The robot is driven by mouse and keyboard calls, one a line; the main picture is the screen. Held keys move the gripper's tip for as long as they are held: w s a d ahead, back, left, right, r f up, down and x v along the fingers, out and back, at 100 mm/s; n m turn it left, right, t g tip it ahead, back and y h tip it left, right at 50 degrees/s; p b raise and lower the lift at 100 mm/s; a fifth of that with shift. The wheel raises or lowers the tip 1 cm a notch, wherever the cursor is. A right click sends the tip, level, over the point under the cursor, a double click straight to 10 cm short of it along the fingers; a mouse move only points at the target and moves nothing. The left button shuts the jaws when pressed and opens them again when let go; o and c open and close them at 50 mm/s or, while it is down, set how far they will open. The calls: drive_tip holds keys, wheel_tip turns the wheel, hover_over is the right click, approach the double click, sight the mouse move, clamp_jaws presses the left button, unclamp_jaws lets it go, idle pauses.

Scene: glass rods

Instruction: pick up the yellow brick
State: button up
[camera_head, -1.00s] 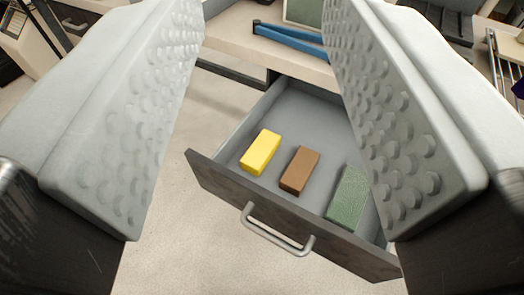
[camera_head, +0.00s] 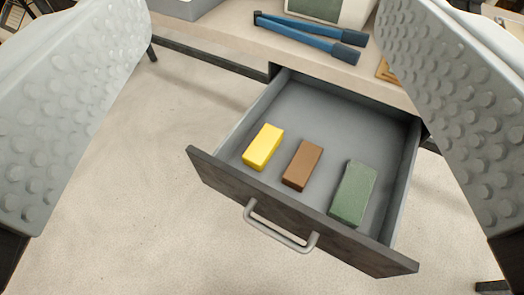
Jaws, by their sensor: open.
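The yellow brick (camera_head: 263,147) lies in the left part of an open grey drawer (camera_head: 325,106), near its front panel. A brown brick (camera_head: 302,165) lies just to its right, and a larger green brick (camera_head: 353,193) lies further right. The bricks are apart from each other. My gripper (camera_head: 268,130) is open and empty, with its two grey, bumpy fingers wide apart at the left and right of the view. The drawer and all three bricks show between the fingers, beyond them.
The drawer's dark front panel (camera_head: 220,178) has a metal handle (camera_head: 280,233). Behind the drawer is a beige tabletop (camera_head: 225,43) with a blue-handled tool (camera_head: 305,27) on it. Pale floor (camera_head: 150,200) is clear at the left and front.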

drive_tip(key=w+f+m+g, duration=0.3)
drive_tip(key=w+f+g, duration=0.55)
drive_tip(key=w, duration=0.55)
drive_tip(key=m+g, duration=0.3)
drive_tip(key=g, duration=0.6)
hover_over(263, 143)
wheel_tip(263, 143, down, 14)
drive_tip(key=shift+t, duration=0.25)
drive_tip(key=f, duration=1.1)
drive_tip(key=shift+d, duration=0.35)
drive_tip(key=shift+a+f, duration=0.15)
drive_tip(key=shift+f, duration=1.25)
drive_tip(key=shift+a+f, duration=0.15)
drive_tip(key=shift+f, duration=1.25)
drive_tip(key=c, duration=1.2)
drive_tip(key=shift+r, duration=0.1)
